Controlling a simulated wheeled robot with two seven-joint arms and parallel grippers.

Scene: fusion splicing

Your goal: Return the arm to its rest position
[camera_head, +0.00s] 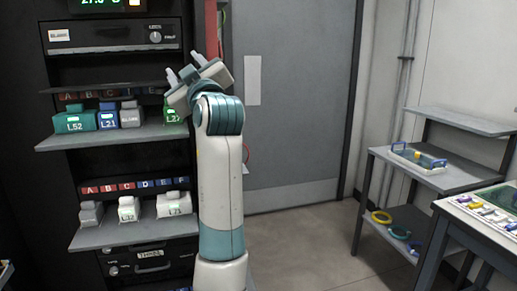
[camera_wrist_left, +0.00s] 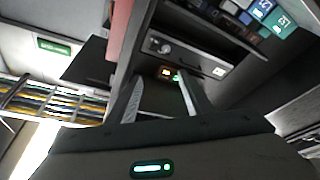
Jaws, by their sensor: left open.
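My left arm (camera_head: 221,180) stands upright in the middle of the head view, in front of the right side of the rack. My left gripper (camera_head: 184,67) is at its top, tilted up and to the left, with its two fingers apart. In the left wrist view the gripper (camera_wrist_left: 161,82) is open, and I see nothing held between the fingers. My right gripper is not in view.
The dark rack has an upper shelf (camera_head: 100,138) and a lower shelf (camera_head: 100,238) with labelled modules. A grey door (camera_head: 295,110) is behind. A side bench (camera_head: 450,178) holds a blue-handled tray (camera_head: 418,157). A table (camera_head: 485,228) stands at right. The floor (camera_head: 300,245) between is clear.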

